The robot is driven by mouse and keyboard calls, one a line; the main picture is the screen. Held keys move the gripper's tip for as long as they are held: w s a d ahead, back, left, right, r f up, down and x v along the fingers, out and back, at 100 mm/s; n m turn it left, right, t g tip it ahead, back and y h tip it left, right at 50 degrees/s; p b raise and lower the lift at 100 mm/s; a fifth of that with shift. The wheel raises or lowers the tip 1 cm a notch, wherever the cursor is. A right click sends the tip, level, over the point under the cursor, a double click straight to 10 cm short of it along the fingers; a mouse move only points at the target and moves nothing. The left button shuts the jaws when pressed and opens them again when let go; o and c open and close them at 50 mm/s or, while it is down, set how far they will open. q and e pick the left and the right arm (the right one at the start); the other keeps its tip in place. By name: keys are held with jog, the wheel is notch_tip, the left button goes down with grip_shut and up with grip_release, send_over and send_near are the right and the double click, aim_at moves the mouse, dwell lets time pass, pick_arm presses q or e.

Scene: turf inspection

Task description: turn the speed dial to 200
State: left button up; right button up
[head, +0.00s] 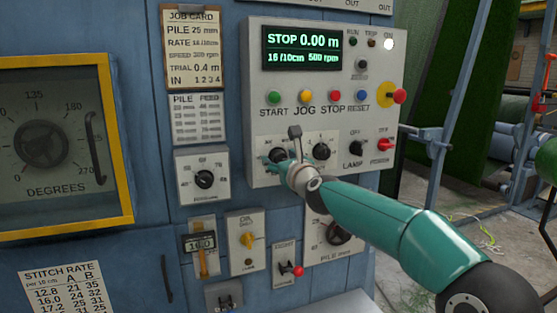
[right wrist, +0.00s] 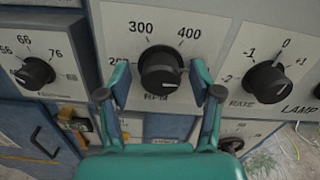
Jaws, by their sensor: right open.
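The speed dial, a black round knob (right wrist: 161,70) marked RPM, is in the middle of the right wrist view. Its scale shows 300 and 400 above it, and a partly hidden 200 at its left. A pale mark shows on the knob's lower right; I cannot read its exact setting. In the head view the dial (head: 280,154) is mostly hidden by my right gripper (head: 279,160). My right gripper (right wrist: 160,84) is open, with one finger on each side of the knob. I see no clear contact. My left gripper is not in view.
The display (head: 302,48) reads STOP, 0.00 m, 500 rpm. The rate knob (right wrist: 267,80) is close right of the dial, and another knob (right wrist: 35,72) is at the left. Buttons sit above, with a red mushroom button (head: 399,96) at the right.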

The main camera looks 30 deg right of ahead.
jog(key=c, duration=1)
jog(key=shift+a, duration=0.2)
jog(key=shift+c, duration=0.7)
jog(key=shift+d, duration=0.15)
